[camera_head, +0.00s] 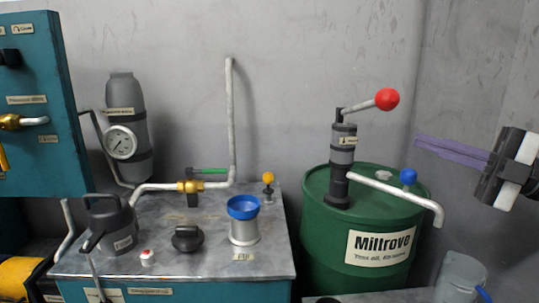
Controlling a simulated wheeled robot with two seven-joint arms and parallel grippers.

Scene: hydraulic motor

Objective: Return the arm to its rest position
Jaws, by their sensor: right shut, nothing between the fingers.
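My right gripper (424,142) shows at the right of the head view. Its long purple fingers point left and lie together, with nothing between them. Its black and white body reaches the right picture edge. The fingers show in front of the grey wall, to the right of and above the green Millrove drum (322,243). They appear apart from the drum, its pump and the bent spout. My left gripper and arm are not in view.
The drum carries a hand pump with a red-knobbed lever (387,99), a grey spout (400,193) and a blue knob (408,176). A clear jug (460,277) stands at lower right. A metal-topped bench (213,262) at left holds a blue-rimmed filler (243,221), black can (111,224) and pipework.

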